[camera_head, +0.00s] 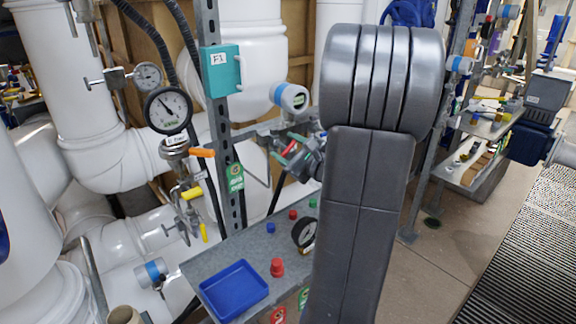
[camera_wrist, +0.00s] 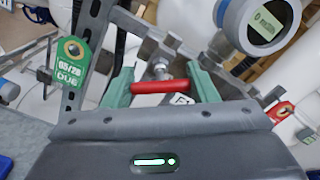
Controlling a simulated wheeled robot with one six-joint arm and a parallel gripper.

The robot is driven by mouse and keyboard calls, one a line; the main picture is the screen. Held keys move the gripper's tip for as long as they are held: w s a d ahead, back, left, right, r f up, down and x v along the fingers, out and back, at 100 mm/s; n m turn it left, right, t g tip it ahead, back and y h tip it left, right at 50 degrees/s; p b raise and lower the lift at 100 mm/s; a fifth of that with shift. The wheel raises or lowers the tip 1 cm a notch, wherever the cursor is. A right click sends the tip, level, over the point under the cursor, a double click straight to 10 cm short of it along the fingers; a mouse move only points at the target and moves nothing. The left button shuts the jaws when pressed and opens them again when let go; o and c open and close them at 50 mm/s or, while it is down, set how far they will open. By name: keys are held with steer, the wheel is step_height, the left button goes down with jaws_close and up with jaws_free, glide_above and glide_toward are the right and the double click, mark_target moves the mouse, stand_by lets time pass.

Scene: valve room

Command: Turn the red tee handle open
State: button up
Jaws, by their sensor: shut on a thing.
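The red tee handle (camera_wrist: 160,86) is a short red bar on a metal stem. It lies roughly level across the middle of the wrist view. My gripper (camera_wrist: 161,80) has green fingers, one at each end of the bar, and is shut on it. In the head view my gripper (camera_head: 290,149) is beside the metal post, below the round meter. My own arm hides part of the valve there, and the handle is hard to make out.
A round digital meter (camera_wrist: 262,22) sits close on the right of the handle. A green tag (camera_wrist: 70,62) hangs at the left. A metal post (camera_head: 222,130) carries a teal box (camera_head: 221,72). Below, a grey shelf (camera_head: 205,268) holds a blue tray (camera_head: 234,290), a gauge and small caps.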

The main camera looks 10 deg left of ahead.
steer(key=n+b, duration=0.3)
steer(key=b, duration=0.2)
steer(key=f+n+b, duration=0.1)
steer(key=n+b, duration=0.2)
steer(key=b, duration=0.3)
steer(key=shift+s+a+n, duration=0.1)
steer(key=shift+n, duration=0.2)
steer(key=n+b, duration=0.3)
steer(key=b, duration=0.2)
steer(key=shift+r, duration=0.1)
steer(key=shift+r+n+b, duration=0.1)
steer(key=shift+n+b, duration=0.6)
steer(key=shift+b, duration=0.15)
steer(key=shift+r, duration=0.1)
steer(key=o, duration=1)
steer(key=shift+c, duration=0.2)
